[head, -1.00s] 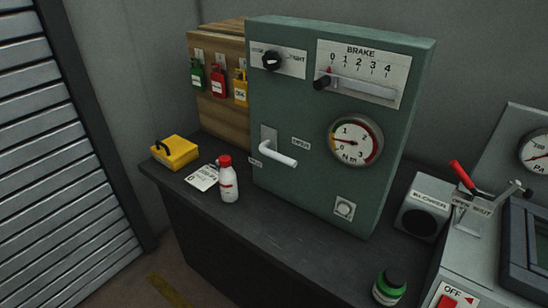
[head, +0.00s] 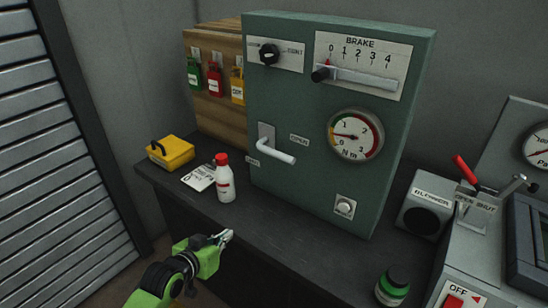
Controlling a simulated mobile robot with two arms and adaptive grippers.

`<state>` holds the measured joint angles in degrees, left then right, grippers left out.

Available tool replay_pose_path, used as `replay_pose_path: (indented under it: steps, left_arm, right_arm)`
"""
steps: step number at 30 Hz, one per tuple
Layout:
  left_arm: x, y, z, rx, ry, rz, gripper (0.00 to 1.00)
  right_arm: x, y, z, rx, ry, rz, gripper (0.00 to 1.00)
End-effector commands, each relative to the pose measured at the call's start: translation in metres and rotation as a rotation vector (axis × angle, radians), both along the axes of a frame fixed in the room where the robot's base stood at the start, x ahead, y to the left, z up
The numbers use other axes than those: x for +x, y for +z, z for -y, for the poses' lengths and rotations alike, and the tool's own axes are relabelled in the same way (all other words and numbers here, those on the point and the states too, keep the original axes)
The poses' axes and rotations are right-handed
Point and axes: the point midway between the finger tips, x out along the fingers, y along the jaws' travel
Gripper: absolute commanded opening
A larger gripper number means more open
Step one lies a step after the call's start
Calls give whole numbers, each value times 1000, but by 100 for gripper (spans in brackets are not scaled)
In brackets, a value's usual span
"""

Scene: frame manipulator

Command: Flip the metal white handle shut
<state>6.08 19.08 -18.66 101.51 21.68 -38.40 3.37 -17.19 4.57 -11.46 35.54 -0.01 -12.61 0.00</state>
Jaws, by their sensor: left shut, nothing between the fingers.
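A white metal handle (head: 275,147) is mounted on a light plate on the front of the green panel box (head: 300,195). Its bar points right and slightly down. A label reading OPEN (head: 299,139) is at its right, and a small label (head: 252,162), too small to read, is at its lower left. My left gripper (head: 226,237) is shut and empty near the table's front edge, below the handle and well apart from it. My right gripper is out of view.
A white bottle with a red cap (head: 225,182) stands in front of the panel, left of the handle. A yellow box (head: 170,152) and a paper tag (head: 199,177) lie further left. A green-capped jar (head: 392,288) stands at the front right. The dark table (head: 290,235) is clear in front of the panel.

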Motion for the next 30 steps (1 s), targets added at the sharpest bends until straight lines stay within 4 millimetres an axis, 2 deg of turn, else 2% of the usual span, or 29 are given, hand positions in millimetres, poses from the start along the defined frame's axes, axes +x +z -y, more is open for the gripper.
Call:
replay_pose_path:
  steps: [1,3,6,9,12,17,26,30]
  left_arm:
    - [16,46,9,-21,-30,83,0]
    - [25,100,23,-52,-75,171,0]
    - [25,166,43,-89,-140,274,0]
    - [18,215,58,-116,-196,350,0]
    - [11,245,68,-133,-233,397,0]
    - [5,262,74,-142,-256,423,0]
    - [6,262,74,-142,-255,422,0]
    - [13,262,79,-144,-254,422,0]
  right_arm:
    - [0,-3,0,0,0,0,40]
    - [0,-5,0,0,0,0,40]
    - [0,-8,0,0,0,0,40]
    - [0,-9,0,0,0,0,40]
    - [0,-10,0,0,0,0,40]
    - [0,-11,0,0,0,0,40]
    - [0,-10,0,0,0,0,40]
    - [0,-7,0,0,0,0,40]
